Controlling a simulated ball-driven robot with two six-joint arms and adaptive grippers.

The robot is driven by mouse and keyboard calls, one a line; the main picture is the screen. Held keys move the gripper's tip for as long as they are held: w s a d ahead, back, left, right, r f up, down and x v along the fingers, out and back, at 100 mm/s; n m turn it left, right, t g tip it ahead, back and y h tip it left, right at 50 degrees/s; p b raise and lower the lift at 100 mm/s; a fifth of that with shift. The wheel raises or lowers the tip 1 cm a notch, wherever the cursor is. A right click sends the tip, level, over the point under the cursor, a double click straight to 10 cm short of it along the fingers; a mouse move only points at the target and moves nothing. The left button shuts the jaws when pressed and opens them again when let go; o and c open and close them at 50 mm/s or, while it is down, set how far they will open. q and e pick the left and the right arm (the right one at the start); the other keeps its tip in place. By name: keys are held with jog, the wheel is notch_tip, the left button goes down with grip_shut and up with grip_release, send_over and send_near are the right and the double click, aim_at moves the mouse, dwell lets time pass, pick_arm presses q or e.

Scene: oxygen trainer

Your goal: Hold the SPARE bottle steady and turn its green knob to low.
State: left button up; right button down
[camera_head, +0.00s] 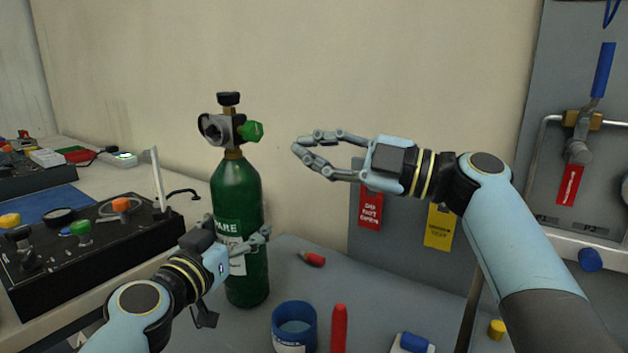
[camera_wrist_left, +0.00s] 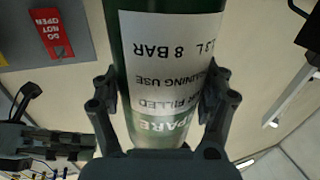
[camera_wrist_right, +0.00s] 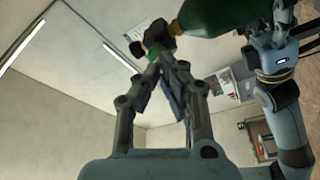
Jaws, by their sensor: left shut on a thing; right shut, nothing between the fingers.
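The SPARE bottle (camera_head: 236,187) is dark green with a white label and stands upright on the grey surface. My left gripper (camera_head: 240,262) is shut around its lower body; the left wrist view shows the fingers on both sides of the label (camera_wrist_left: 172,70). The green knob (camera_head: 251,131) sticks out to the right of the metal valve (camera_head: 226,130), below a black top knob (camera_head: 229,98). My right gripper (camera_head: 297,148) is shut and empty, right of the green knob and apart from it. The knob's setting is too small to read.
A blue tub (camera_head: 294,325), a red marker (camera_head: 339,328) and a small red item (camera_head: 313,259) are on the surface right of the bottle. A black control box (camera_head: 85,255) is at the left. A grey panel with a blue-handled valve (camera_head: 603,70) is at the right.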

jog(key=w+a, duration=0.3)
jog(key=a, duration=0.2)
jog(key=shift+w+r, duration=0.25)
dwell(0.3)
jog(key=shift+s+a+r, duration=0.2)
jog(key=shift+s, duration=0.1)
dwell(0.6)
jog(key=shift+s+a+f, duration=0.1)
jog(key=shift+s+f, duration=0.05)
jog(key=shift+f, duration=0.15)
dwell(0.5)
jog(key=v, duration=0.6)
jog(key=shift+s+r, duration=0.2)
jog(key=shift+s, duration=0.05)
